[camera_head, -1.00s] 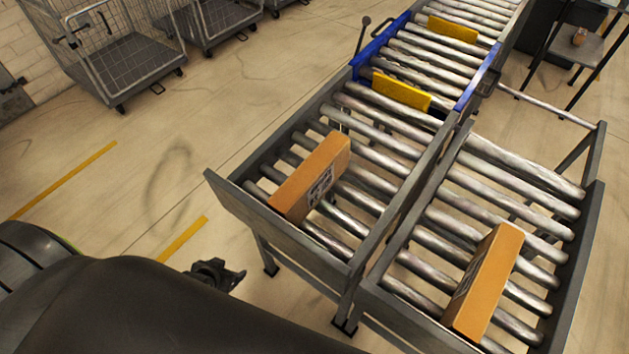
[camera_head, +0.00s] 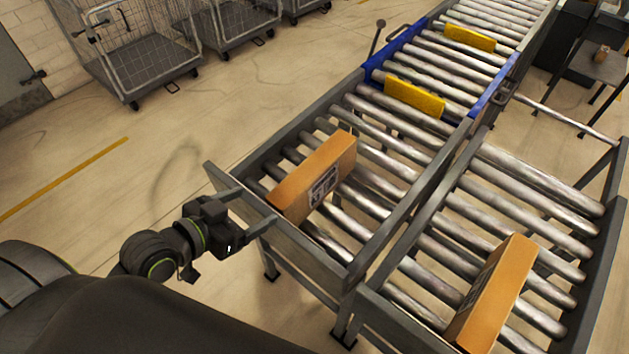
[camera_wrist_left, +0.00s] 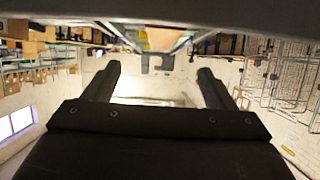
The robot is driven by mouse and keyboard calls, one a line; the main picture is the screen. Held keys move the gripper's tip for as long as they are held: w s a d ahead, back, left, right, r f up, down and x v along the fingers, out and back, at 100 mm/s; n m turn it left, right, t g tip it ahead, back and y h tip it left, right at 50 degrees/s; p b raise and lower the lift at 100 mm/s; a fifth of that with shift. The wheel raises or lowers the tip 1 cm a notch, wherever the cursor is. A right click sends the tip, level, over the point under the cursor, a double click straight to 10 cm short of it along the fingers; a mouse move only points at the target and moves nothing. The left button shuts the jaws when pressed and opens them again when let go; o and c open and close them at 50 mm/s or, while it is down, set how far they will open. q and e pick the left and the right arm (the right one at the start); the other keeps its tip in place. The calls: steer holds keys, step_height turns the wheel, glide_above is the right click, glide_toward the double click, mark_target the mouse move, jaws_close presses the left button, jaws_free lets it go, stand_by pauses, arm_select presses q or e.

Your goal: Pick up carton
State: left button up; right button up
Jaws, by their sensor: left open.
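Two orange-brown cartons stand on edge on the roller conveyors in the head view. The left carton (camera_head: 311,180) has a printed label on its side and sits near the front end of the left lane. The right carton (camera_head: 491,294) stands on the right lane. My left gripper (camera_head: 253,208) is open and empty, just outside the left lane's front rail, short of the left carton. In the left wrist view its two fingers (camera_wrist_left: 158,82) are spread with nothing between them. My right gripper is not in view.
The grey conveyor frame rail (camera_head: 285,232) lies between my left gripper and the left carton. Yellow blocks (camera_head: 414,97) sit farther up the rollers by blue side guards (camera_head: 396,50). Wire cage carts (camera_head: 135,52) stand at the back left. The floor to the left is clear.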

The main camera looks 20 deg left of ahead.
arm_select(q)
glide_toward(305, 174)
steer(key=w+d+f, duration=0.1)
steer(key=w+f, duration=0.1)
steer(key=w, duration=0.1)
steer(key=shift+w+d+f+p, duration=0.1)
steer(key=shift+d+f+p, duration=0.3)
steer(key=w, duration=0.1)
steer(key=w+p, duration=0.1)
steer(key=w, duration=0.1)
steer(key=w+d, duration=0.1)
steer(key=shift+w+f, duration=0.2)
steer(key=shift+f, duration=0.1)
steer(key=shift+w+d+f, duration=0.15)
steer(key=shift+w+f, duration=0.05)
steer(key=shift+w, duration=0.15)
jaws_close()
